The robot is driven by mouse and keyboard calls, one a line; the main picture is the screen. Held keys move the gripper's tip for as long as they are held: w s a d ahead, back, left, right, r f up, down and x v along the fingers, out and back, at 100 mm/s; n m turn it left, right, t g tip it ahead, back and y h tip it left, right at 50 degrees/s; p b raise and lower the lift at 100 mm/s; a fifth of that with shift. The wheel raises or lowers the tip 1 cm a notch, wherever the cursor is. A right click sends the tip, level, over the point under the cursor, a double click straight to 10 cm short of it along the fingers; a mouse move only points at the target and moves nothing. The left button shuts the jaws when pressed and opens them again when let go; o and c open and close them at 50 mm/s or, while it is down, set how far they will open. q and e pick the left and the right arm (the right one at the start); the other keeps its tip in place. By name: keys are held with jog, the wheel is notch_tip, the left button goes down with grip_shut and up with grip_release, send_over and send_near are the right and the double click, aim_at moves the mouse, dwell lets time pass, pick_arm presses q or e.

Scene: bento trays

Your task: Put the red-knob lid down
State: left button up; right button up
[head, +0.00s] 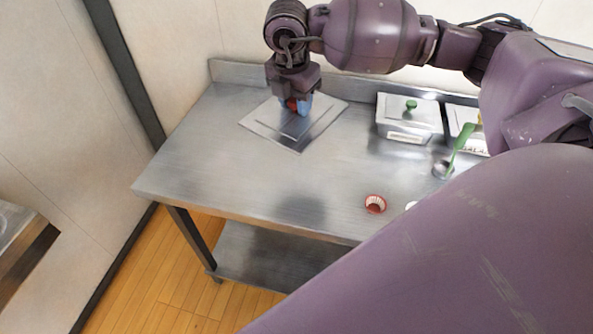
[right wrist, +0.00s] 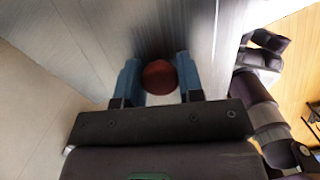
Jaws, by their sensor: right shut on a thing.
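The red-knob lid (head: 271,125) is a flat, square metal plate at the back left of the steel table. It lies flat on the table or just above it; I cannot tell which. My right gripper (head: 296,106) points down over the lid, and its blue fingers are shut on the red knob (head: 292,104). In the right wrist view the red knob (right wrist: 159,77) sits between the blue fingertips of my right gripper (right wrist: 160,80). My left gripper is not in view.
A lidded container with a green knob (head: 410,105) stands at the back right. Beside it is another container (head: 463,114), partly hidden by my arm, and a green-handled ladle (head: 459,146). A small red cup (head: 375,204) sits near the front edge. The table's (head: 210,165) left front is clear.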

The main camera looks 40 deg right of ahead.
jog(key=b, duration=0.1)
send_over(297, 174)
jog(key=f, duration=1.3)
jog(key=shift+a+f, duration=0.2)
jog(key=shift+f, duration=0.5)
notch_tip(297, 174, down, 5)
jog(key=shift+f+b, duration=0.15)
jog(key=shift+b, duration=0.3)
jog(key=shift+f, duration=0.1)
jog(key=shift+f, duration=0.15)
jog(key=o, duration=0.9)
jog(key=shift+o, duration=0.3)
